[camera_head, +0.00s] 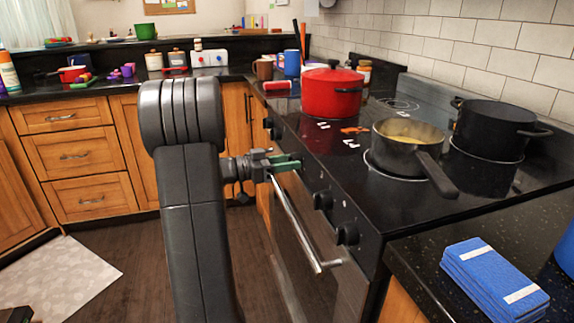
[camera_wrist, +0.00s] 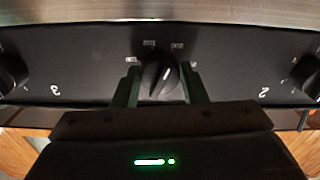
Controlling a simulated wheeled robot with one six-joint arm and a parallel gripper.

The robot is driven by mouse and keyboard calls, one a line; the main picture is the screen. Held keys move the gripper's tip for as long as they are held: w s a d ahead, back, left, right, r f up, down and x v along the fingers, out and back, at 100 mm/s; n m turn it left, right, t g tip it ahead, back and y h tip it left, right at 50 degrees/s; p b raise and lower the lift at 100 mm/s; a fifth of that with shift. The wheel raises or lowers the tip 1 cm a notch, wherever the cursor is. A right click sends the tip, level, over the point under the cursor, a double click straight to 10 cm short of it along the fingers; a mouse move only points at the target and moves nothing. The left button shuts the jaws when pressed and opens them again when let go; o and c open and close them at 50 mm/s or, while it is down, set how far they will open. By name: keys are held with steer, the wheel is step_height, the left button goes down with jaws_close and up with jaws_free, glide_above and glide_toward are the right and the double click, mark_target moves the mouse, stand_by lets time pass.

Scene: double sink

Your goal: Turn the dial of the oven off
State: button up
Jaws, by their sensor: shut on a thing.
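The oven (camera_head: 305,262) stands at the centre right, with a black front panel above its door handle. My gripper (camera_head: 292,162) reaches that panel from the left, and its green fingers hide the dial in the head view. In the wrist view, my gripper (camera_wrist: 160,90) has one finger on each side of the black middle dial (camera_wrist: 160,70) and is shut on it. The dial's white mark is tilted a little to the right of upright in the picture. Small printed symbols sit around the dial.
Neighbouring knobs (camera_wrist: 10,72) and (camera_wrist: 307,74) flank the dial. The oven handle (camera_head: 295,225) runs just below my gripper. A red pot (camera_head: 331,95), a saucepan (camera_head: 405,143) and a black pot (camera_head: 492,128) stand on the stovetop. Blue sponges (camera_head: 490,280) lie at the lower right.

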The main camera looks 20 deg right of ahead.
steer(key=m+p, duration=2.3)
steer(key=m, duration=0.8)
steer(key=shift+r, duration=0.2)
stand_by(0.7)
stand_by(0.3)
steer(key=o, duration=1)
steer(key=shift+c, duration=0.2)
